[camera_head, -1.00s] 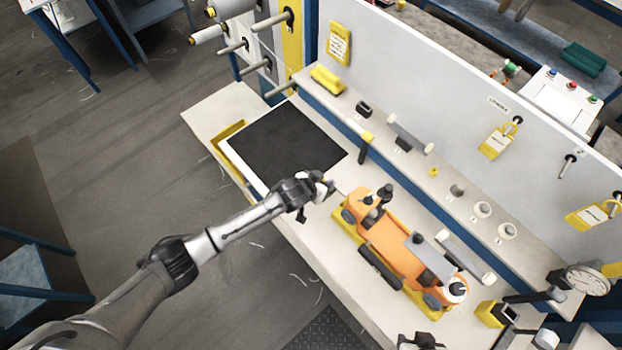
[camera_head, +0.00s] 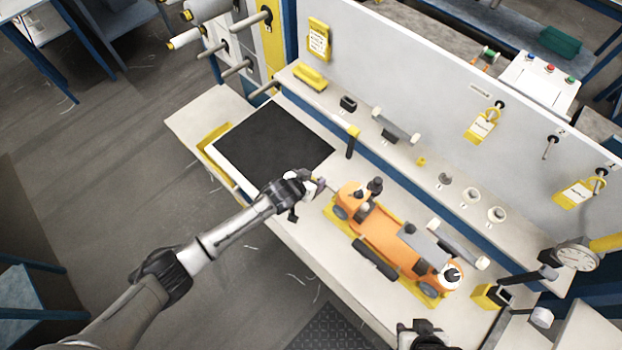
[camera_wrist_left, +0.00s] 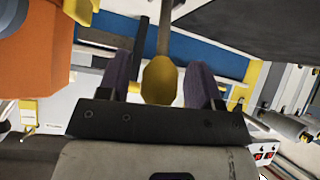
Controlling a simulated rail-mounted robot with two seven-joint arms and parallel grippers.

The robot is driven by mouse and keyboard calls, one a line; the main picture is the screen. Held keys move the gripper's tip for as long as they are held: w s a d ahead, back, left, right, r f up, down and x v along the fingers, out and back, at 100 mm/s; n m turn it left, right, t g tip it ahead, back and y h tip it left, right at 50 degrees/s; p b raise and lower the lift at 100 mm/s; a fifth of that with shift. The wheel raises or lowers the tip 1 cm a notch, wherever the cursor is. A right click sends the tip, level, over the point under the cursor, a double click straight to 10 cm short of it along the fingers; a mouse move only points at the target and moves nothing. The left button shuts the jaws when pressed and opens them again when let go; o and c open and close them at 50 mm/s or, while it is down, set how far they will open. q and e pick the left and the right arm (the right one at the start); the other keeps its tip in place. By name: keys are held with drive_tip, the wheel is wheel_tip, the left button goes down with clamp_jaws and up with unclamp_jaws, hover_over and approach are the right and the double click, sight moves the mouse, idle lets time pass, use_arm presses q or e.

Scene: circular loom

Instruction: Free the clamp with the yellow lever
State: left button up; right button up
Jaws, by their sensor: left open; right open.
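The orange shuttle-like body (camera_head: 388,236) sits on a yellow base on the white worktop, with dark knobs on top. Its orange side (camera_wrist_left: 30,80) fills the left of the left wrist view. My left gripper (camera_head: 318,184) is at the shuttle's left end. In the left wrist view its two dark fingers (camera_wrist_left: 162,82) are apart, with a yellow rounded knob (camera_wrist_left: 158,80) on a grey rod between them. The fingers appear not closed on it. The clamp itself is not clearly seen. My right gripper (camera_head: 424,334) is open and empty at the bottom edge, partly cut off.
A black mat (camera_head: 272,145) lies on the worktop at the left. A dial gauge (camera_head: 577,255) is at the right.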

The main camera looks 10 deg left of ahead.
use_arm(q)
drive_tip(key=p+v, duration=0.1)
drive_tip(key=v, duration=1.3)
drive_tip(key=shift+f, duration=0.1)
idle(0.4)
